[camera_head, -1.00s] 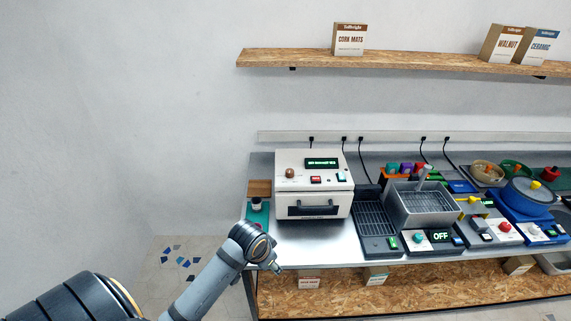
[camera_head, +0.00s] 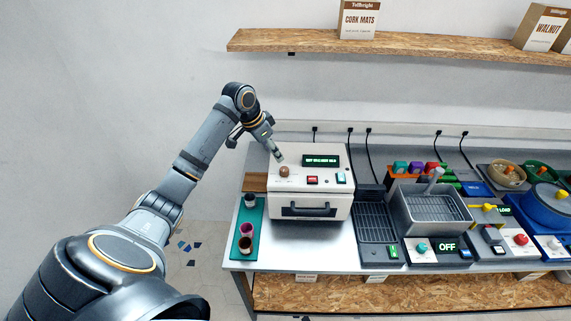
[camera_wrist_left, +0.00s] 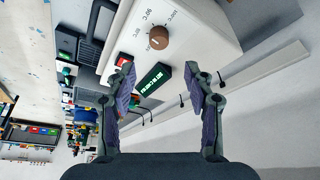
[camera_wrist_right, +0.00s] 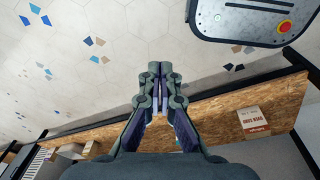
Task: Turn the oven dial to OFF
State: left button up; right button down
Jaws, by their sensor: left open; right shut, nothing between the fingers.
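The oven (camera_head: 312,190) is a white box with a dark front handle, standing on the metal bench in the head view. Its brown round dial (camera_head: 284,171) is on the upper left of the top panel. The dial also shows in the left wrist view (camera_wrist_left: 158,38), with a light pointer mark and printed labels around it. A lit green display (camera_wrist_left: 153,79) and a red switch (camera_wrist_left: 124,60) are near it. My left gripper (camera_head: 279,155) is above the dial, open, empty and apart from it. My right gripper (camera_wrist_right: 157,72) is shut and empty, over the floor near the bench's lower shelf.
A teal tray with cups (camera_head: 247,228) stands left of the oven. A dark rack (camera_head: 373,225) and a grey basin (camera_head: 430,206) stand to its right. A wooden shelf (camera_head: 420,48) with boxes hangs above. Cables run up the wall behind the oven.

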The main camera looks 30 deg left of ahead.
aim_at(284, 169)
pick_arm(q)
jog(key=p+x, duration=0.1)
jog(key=x, duration=0.1)
jog(key=p+x, duration=0.1)
jog(key=x, duration=0.1)
jog(key=shift+s+d+f, duration=0.2)
jog(key=shift+d, duration=0.05)
jog(key=x, duration=0.2)
jog(key=p+x, duration=0.1)
jog(key=x, duration=0.2)
jog(key=shift+w+a+r, duration=0.1)
jog(key=shift+w+a, duration=0.05)
jog(key=shift+w, duration=0.15)
jog(key=shift+f, duration=0.35)
jog(key=shift+s, duration=0.1)
jog(key=shift+c, duration=0.6)
grip_shut()
pick_arm(e)
jog(key=r, duration=0.1)
jog(key=s+r, duration=0.1)
jog(key=r, duration=0.1)
jog(key=shift+s+d+r, duration=0.25)
